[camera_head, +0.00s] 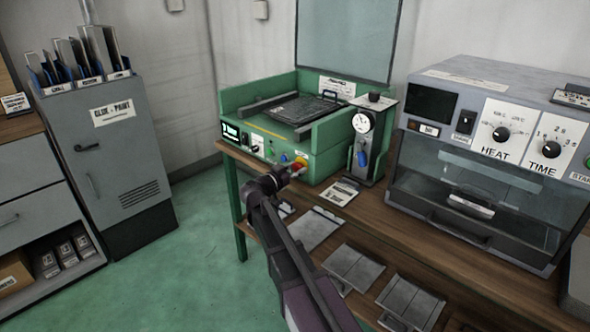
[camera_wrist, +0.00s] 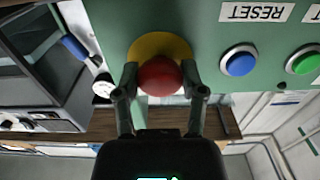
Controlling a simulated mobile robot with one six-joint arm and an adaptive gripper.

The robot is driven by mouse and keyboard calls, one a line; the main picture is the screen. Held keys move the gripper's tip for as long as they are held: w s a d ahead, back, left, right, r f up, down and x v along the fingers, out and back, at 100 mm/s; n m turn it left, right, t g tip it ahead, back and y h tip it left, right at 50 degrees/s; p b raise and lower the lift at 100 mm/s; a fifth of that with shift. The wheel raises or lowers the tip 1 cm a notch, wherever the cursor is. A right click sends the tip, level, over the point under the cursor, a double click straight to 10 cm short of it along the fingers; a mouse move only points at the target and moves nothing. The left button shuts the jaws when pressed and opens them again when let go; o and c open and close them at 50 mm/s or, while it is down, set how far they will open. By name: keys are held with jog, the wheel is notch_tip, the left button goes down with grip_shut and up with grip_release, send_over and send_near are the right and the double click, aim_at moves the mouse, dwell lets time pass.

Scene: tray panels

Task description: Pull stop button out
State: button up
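The stop button is a round red knob (camera_wrist: 160,76) on a yellow disc on the green machine's front panel. In the wrist view my gripper (camera_wrist: 160,80) has one finger on each side of the knob. Both fingertips appear to touch its sides, so the gripper looks shut on it. In the head view the red knob (camera_head: 297,168) shows just beyond my gripper (camera_head: 286,174), at the lower right of the panel. The knob's base is partly hidden there.
A blue button (camera_wrist: 239,61), a green button (camera_wrist: 305,60) and a RESET label (camera_wrist: 256,12) sit beside it on the panel. A gauge unit (camera_head: 364,150) stands right of the green machine (camera_head: 330,160), then a grey oven (camera_head: 480,150). Plates lie on the shelf below.

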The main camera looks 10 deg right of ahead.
jog(key=shift+s+a, duration=0.5)
jog(key=o, duration=1.2)
jog(key=shift+v, duration=6)
